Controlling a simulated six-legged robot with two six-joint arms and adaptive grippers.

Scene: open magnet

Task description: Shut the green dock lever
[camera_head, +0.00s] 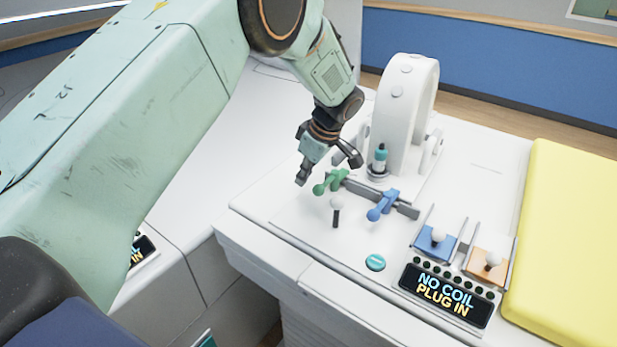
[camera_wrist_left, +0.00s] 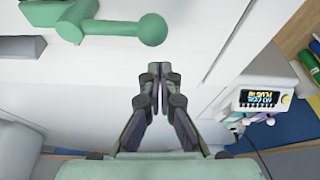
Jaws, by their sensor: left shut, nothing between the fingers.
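The green dock lever (camera_head: 330,181) sits on a grey rail on the white bench top, left of a blue lever. It has a round knob that points toward the front left in the head view. In the left wrist view the green lever (camera_wrist_left: 110,27) lies across the top left, its ball end to the right. My left gripper (camera_head: 328,172) hangs close beside the green lever's knob. In the left wrist view the left gripper (camera_wrist_left: 154,75) is shut and empty, with its tips a little below the ball. Whether it touches the lever cannot be told. My right gripper is not seen.
The blue lever (camera_head: 383,205) is on the same rail. A white ring-shaped magnet (camera_head: 408,100) stands behind, with a teal bottle (camera_head: 380,158) at its foot. A small upright knob (camera_head: 336,208) stands in front. A "NO COIL PLUG IN" display (camera_head: 446,296) and yellow pad (camera_head: 565,240) are right.

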